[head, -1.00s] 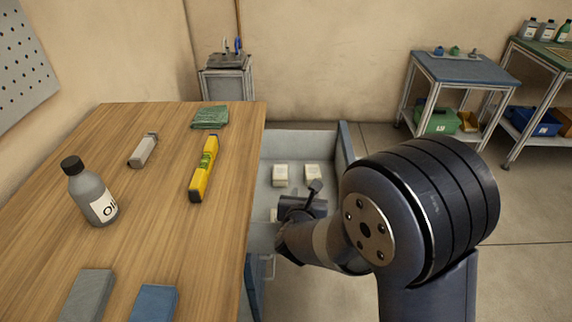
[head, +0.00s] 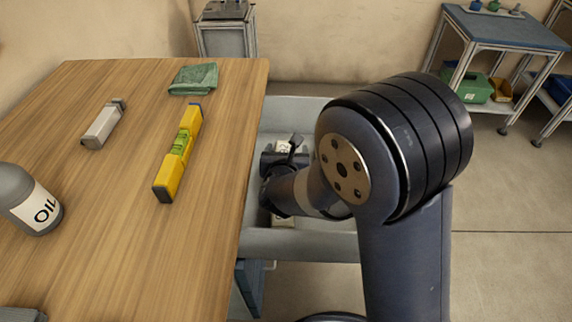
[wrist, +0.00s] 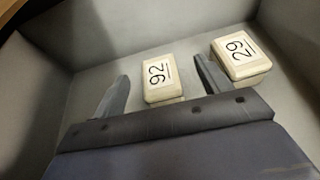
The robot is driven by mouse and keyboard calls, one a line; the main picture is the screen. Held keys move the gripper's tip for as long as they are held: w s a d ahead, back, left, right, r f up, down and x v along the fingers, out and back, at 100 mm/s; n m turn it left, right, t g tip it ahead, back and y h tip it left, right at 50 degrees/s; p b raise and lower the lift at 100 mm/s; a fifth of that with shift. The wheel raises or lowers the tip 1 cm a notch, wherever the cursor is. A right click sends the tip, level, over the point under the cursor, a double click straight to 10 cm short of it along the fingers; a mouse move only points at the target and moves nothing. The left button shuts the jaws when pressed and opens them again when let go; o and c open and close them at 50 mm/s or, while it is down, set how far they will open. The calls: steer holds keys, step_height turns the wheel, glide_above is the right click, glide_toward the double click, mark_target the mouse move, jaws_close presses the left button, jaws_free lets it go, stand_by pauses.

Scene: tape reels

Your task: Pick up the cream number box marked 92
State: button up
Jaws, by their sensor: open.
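The cream box marked 92 (wrist: 160,80) lies in a grey drawer-like bin, number facing up, in the wrist view. My gripper (wrist: 161,68) is open and empty, with one finger on each side of this box in the picture. I cannot tell how far above it the fingers are.
The grey bin (head: 300,246) stands against the right side of the wooden table (head: 120,245). A cream box (head: 283,221) shows near the bin's front wall. On the table are an oil bottle (head: 30,205), a yellow level (head: 180,155) and a green cloth (head: 194,79).

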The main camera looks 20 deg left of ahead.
mark_target(285, 145)
steer(key=shift+s+f, duration=0.35)
steer(key=shift+s, duration=0.05)
steer(key=shift+a+f, duration=0.15)
steer(key=x, duration=0.7)
steer(key=shift+w+a, duration=0.1)
steer(key=shift+a, duration=0.05)
steer(key=shift+c, duration=0.2)
steer(key=c, duration=1)
